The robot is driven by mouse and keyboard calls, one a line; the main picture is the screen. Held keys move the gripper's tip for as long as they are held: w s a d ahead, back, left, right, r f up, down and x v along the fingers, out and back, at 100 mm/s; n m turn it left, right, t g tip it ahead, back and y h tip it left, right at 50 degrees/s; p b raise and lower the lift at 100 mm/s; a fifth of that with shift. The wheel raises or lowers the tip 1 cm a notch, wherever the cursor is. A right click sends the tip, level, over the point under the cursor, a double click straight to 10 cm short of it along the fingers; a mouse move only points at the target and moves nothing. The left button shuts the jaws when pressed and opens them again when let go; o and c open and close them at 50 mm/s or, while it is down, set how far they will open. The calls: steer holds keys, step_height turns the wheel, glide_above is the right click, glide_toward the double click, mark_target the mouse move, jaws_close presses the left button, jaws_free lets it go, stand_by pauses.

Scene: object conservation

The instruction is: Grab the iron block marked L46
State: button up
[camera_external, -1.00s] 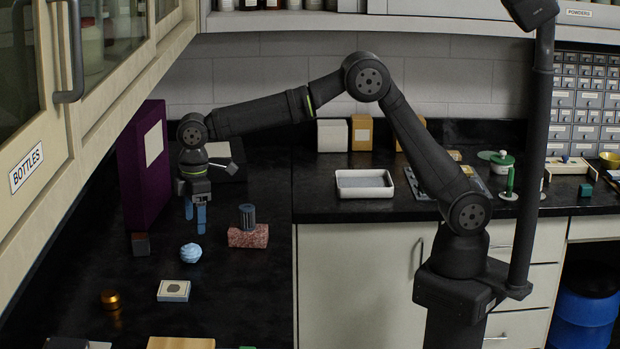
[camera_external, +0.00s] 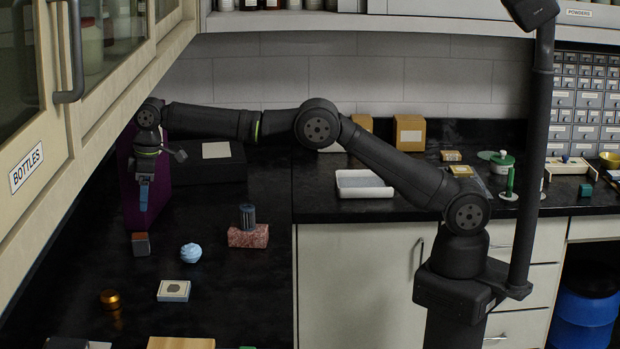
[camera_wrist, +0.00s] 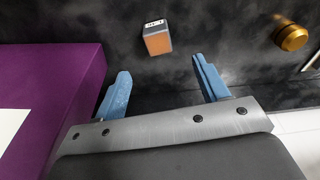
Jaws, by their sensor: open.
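A small block (camera_external: 141,244) with a grey top and a reddish-brown side stands on the black counter, near the purple box. In the wrist view the block (camera_wrist: 157,38) shows an orange-brown face and a white label, whose mark is too small to read surely. My gripper (camera_external: 143,208) is above and slightly behind the block in the external view, pointing down. In the wrist view my gripper (camera_wrist: 160,80) has its two blue fingers wide apart with nothing between them. The block lies beyond the fingertips, roughly centred between them.
A tall purple box (camera_external: 131,187) stands close beside my gripper, on the left in the wrist view (camera_wrist: 52,75). A blue shell-like object (camera_external: 190,253), a white labelled box (camera_external: 174,291), a brass pot (camera_external: 110,299) and a reddish stone block (camera_external: 248,237) with a dark cylinder (camera_external: 247,217) stand nearby.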

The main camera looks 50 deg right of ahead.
mark_target(140, 236)
steer(key=f, duration=0.5)
steer(key=a+f, duration=0.1)
steer(key=f, duration=0.2)
steer(key=shift+w, duration=0.4)
steer(key=shift+w+a+f, duration=0.1)
steer(key=shift+w+f, duration=0.05)
steer(key=shift+f, duration=0.7)
steer(key=shift+w+a+f, duration=0.15)
steer(key=shift+w+f, duration=0.05)
steer(key=shift+f, duration=0.7)
steer(key=shift+w+a+f, duration=0.1)
steer(key=shift+w+f, duration=0.05)
steer(key=shift+f, duration=0.7)
jaws_close()
steer(key=shift+r, duration=0.1)
